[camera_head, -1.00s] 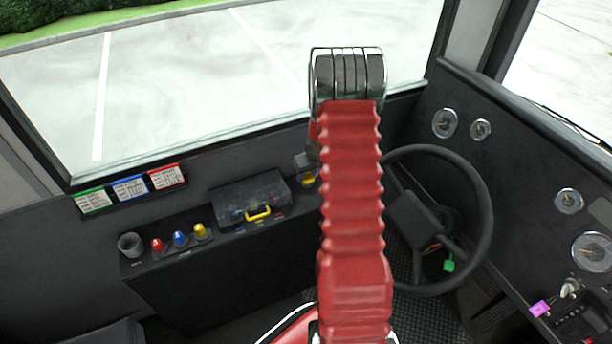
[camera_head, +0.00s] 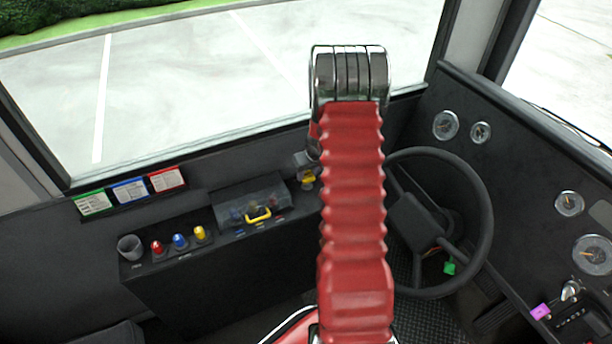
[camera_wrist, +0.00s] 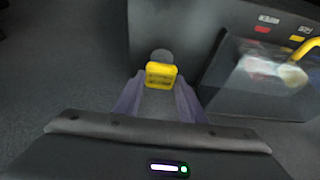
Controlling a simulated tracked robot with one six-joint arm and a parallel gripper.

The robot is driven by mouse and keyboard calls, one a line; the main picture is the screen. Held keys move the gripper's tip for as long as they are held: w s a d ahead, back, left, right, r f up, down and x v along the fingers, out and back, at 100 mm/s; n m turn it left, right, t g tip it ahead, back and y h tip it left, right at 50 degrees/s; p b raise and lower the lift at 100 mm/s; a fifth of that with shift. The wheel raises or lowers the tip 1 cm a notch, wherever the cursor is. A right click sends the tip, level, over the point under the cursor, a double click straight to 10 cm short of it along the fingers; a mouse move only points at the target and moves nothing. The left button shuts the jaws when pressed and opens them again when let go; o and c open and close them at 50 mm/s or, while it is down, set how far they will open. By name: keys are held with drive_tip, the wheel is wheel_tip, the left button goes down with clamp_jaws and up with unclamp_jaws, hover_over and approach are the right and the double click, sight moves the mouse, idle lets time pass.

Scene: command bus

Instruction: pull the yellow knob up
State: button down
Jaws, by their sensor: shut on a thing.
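The yellow knob (camera_wrist: 160,75) is a square, block-like piece with dark lettering on its face. In the wrist view it sits between the tips of my gripper (camera_wrist: 160,88), which is shut on it. In the head view the knob (camera_head: 308,176) shows just left of my red arm, at the right end of the black side console. My gripper is mostly hidden behind the arm there. A round grey part (camera_wrist: 162,56) shows just beyond the knob in the wrist view.
Left of the knob is a clear cover with a yellow handle (camera_head: 258,215). Further left are red (camera_head: 157,246), blue (camera_head: 180,240) and yellow (camera_head: 200,232) round-topped controls and a cup-shaped holder (camera_head: 130,246). The steering wheel (camera_head: 484,215) is close on the right.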

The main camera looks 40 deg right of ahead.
drive_tip(key=shift+w+a+r, duration=0.1)
drive_tip(key=shift+r, duration=0.1)
drive_tip(key=c, duration=1.5)
unclamp_jaws()
drive_tip(key=o, duration=0.4)
drive_tip(key=v, duration=1.3)
drive_tip(key=shift+s+r, duration=0.25)
